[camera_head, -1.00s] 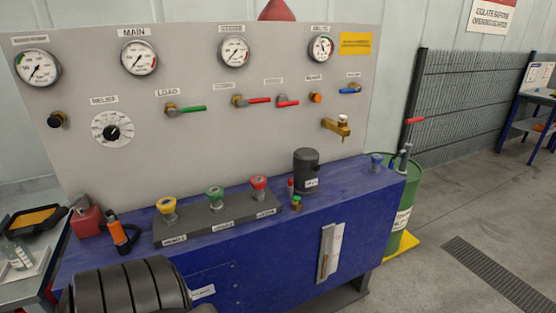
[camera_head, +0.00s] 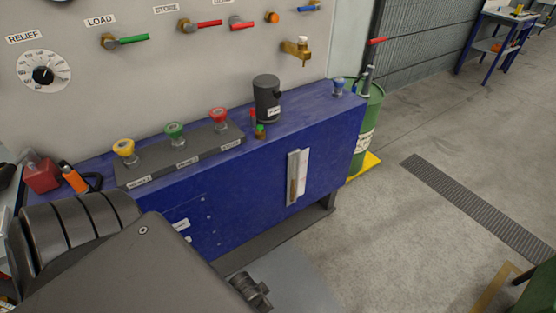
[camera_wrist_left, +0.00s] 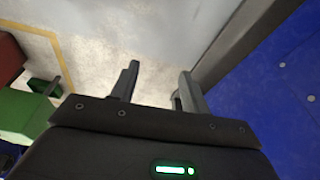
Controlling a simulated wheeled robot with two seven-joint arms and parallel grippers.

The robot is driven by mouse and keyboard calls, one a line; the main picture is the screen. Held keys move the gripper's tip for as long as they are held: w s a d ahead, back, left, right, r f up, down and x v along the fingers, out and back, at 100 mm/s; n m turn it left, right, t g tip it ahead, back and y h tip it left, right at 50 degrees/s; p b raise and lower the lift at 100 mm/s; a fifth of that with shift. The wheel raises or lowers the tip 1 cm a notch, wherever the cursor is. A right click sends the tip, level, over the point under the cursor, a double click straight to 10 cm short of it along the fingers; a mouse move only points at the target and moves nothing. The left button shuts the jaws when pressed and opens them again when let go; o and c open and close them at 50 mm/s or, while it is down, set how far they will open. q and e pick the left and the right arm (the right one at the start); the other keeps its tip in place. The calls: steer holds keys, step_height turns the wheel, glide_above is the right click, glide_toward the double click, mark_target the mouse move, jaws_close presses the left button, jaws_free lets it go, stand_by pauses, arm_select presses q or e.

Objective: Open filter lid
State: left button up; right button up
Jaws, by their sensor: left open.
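A black cylindrical canister (camera_head: 267,98) with a flat top and a small white label stands upright on the blue bench. It looks like the filter, with its top closed. My left gripper (camera_wrist_left: 158,74) shows in the left wrist view with its two fingers apart and nothing between them. Pale floor lies beyond the fingers, and a blue panel (camera_wrist_left: 275,100) fills the right side there. The canister is not seen in the wrist view. In the head view my left arm covers the lower left, and the fingers cannot be made out. My right gripper is not in view.
Yellow (camera_head: 124,149), green (camera_head: 175,133) and red (camera_head: 219,118) knobs stand on a block left of the canister. A brass tap (camera_head: 297,48) projects from the panel behind. A green drum (camera_head: 367,125) stands at the bench's right end. Floor to the right is mostly clear.

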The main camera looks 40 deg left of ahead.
mark_target(275, 96)
arm_select(q)
steer(key=w+a+r+n+t, duration=0.1)
steer(key=w+a+r, duration=0.1)
steer(key=r, duration=0.5)
steer(key=w+a+r+n+t, duration=0.1)
steer(key=w+r, duration=0.1)
steer(key=r, duration=0.4)
steer(key=w+a+r+n+t+y, duration=0.1)
steer(key=w+a+r+n+t, duration=0.3)
steer(key=w+a+r+n, duration=0.45)
steer(key=w+a+r+n+t+y, duration=0.1)
steer(key=w+a+r+n+t, duration=0.25)
steer(key=w+a+r, duration=0.6)
steer(key=w+a+r+n+t, duration=0.6)
steer(key=w+a+r+n, duration=0.1)
steer(key=w+r, duration=0.35)
steer(key=w, duration=0.7)
steer(key=w+a+p, duration=0.1)
steer(key=w, duration=0.2)
steer(key=shift+w+r, duration=0.1)
steer(key=shift+w, duration=0.25)
steer(key=shift+c, duration=0.4)
jaws_close()
